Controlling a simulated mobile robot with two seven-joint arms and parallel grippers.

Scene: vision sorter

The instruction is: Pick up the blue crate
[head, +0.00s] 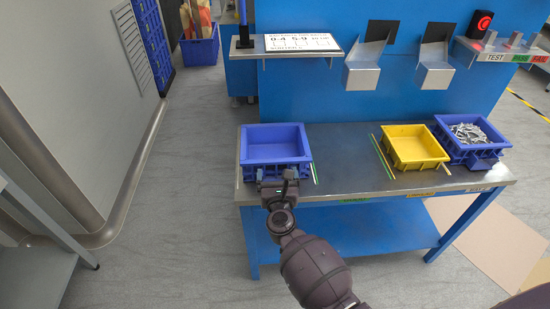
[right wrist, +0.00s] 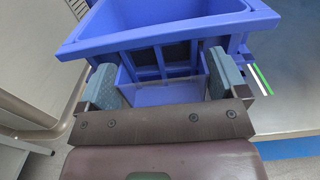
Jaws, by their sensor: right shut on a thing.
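An empty blue crate (head: 274,134) sits at the left end of the metal-topped workbench (head: 345,160). In the right wrist view the crate (right wrist: 165,42) fills the upper middle, its rim and hollow inside showing. My right gripper (head: 278,175) is at the crate's front side. In the right wrist view its two teal fingers (right wrist: 163,85) are on either side of a small blue front piece of the crate, shut on it. A second blue crate (head: 485,153), full of metal parts, stands at the bench's right end. My left gripper is not in view.
A yellow crate (head: 413,146) stands between the blue crates. Thin green and white strips (head: 314,172) lie right of the empty crate. A blue back panel (head: 330,95) rises behind the bench. Grey floor (head: 170,240) is clear at the left.

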